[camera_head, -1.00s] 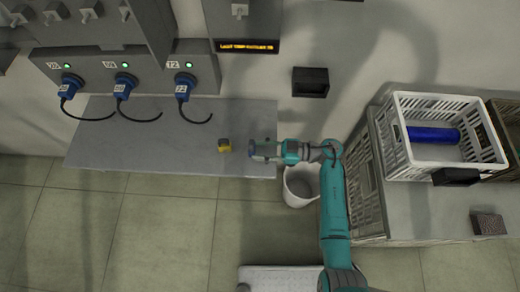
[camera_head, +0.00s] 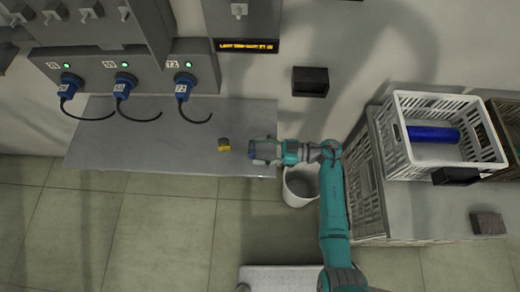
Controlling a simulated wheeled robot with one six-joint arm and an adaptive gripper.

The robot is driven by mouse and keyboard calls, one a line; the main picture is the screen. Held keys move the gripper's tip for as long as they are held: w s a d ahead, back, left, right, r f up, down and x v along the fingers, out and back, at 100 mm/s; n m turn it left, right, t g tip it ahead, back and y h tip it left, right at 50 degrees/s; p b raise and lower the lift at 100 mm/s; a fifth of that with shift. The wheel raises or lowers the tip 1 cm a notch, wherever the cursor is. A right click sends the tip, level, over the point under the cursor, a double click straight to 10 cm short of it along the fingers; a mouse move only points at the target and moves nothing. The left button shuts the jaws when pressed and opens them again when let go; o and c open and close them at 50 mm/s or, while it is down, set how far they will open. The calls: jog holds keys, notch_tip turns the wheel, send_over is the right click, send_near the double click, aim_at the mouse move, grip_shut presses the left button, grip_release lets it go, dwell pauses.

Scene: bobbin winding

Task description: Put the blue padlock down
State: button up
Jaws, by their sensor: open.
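A small blue thing, which looks like the blue padlock (camera_head: 252,150), is at the right end of the grey shelf. It sits between the fingertips of my gripper (camera_head: 257,150), which is open around it. The gripper reaches in from the right, low over the shelf. The fingers partly cover the padlock, so I cannot tell whether one still touches it. A small yellow and dark thing (camera_head: 224,146), perhaps another padlock, rests on the shelf a little to the left.
The grey shelf (camera_head: 140,145) is clear on its left. Blue plugs (camera_head: 124,82) with black cables hang above its back edge. A white bucket (camera_head: 300,186) stands below my arm. A white crate (camera_head: 399,160) with a blue roll (camera_head: 433,135) is at the right.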

jog(key=d, duration=0.7)
jog(key=shift+s+d, duration=0.15)
jog(key=shift+d, duration=0.1)
jog(key=s+a+t, duration=0.1)
jog(key=s+r+t+y, duration=0.1)
jog(key=s+t, duration=0.1)
jog(key=s+a+r+m+t, duration=0.1)
jog(key=s+t, duration=0.1)
jog(key=shift+a+y, duration=0.3)
jog(key=s+d+r+m+t+h, duration=0.3)
jog(key=s+d+r+m+h, duration=0.1)
jog(key=s, duration=0.5)
jog(key=s+d+r+m+t+h, duration=0.3)
jog(key=s+d+r+m+h, duration=0.1)
jog(key=s+m+h, duration=0.3)
jog(key=s+d+r+m+t+h, duration=0.3)
jog(key=s+h, duration=0.5)
jog(key=s, duration=0.4)
jog(key=d+r+m, duration=0.1)
jog(key=d+m, duration=0.1)
jog(key=d, duration=0.1)
jog(key=shift+s+r+m+h, duration=0.3)
